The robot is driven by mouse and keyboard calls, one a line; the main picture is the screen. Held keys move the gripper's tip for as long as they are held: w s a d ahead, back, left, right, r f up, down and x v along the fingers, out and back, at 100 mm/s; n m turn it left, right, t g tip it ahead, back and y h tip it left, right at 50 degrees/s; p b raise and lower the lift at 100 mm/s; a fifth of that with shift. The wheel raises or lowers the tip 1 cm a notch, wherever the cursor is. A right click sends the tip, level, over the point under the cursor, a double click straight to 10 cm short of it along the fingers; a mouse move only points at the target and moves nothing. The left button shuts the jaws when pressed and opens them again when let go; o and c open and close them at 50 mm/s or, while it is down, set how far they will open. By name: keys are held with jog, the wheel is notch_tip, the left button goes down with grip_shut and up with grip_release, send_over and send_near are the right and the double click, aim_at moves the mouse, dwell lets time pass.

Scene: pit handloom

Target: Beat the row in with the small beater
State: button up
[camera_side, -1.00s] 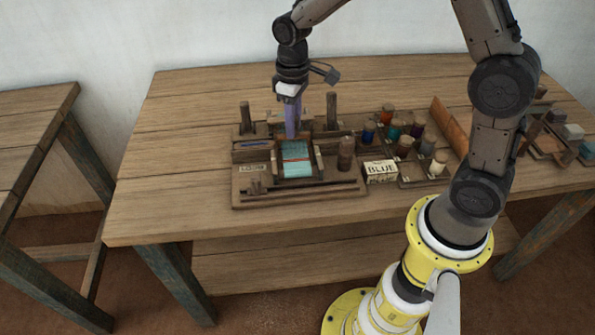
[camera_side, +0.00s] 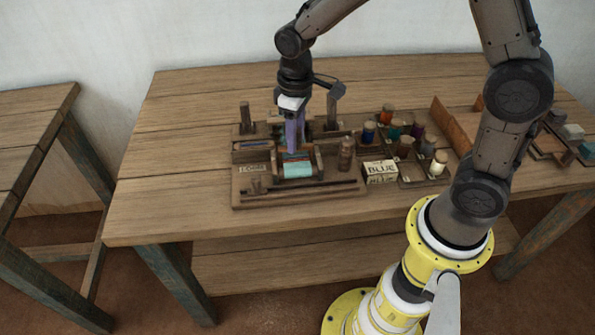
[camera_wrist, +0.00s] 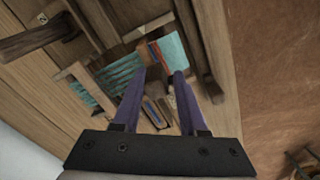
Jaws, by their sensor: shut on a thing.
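The small loom (camera_side: 345,187) stands on the table, with teal cloth (camera_side: 298,170) at its front. My gripper (camera_side: 292,150), with purple fingers, points down over the loom just behind this cloth. It is shut on the small wooden beater, which shows between the fingertips (camera_wrist: 164,72) in the wrist view as a brown piece (camera_wrist: 158,74). The fingers hide much of the beater. Teal cloth (camera_wrist: 173,50) and a narrow red and blue band (camera_wrist: 153,52) lie beside it in the wrist view. Whether the beater touches the row is hard to tell.
A box marked BLUE (camera_side: 381,172) stands right of the loom. Several coloured spools (camera_side: 405,146) stand in a tray behind it. Upright posts (camera_side: 332,110) rise at the loom's back. The table's left part (camera_side: 175,150) is clear.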

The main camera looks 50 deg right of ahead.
jog(key=shift+s+a+f, duration=0.1)
jog(key=shift+s+a, duration=0.05)
jog(key=shift+s, duration=0.1)
jog(key=shift+w, duration=0.15)
grip_shut()
jog(key=w+d, duration=0.5)
jog(key=shift+w+d, duration=0.25)
jog(key=o, duration=0.9)
grip_release()
notch_tip(320, 180, up, 7)
jog(key=shift+f, duration=0.2)
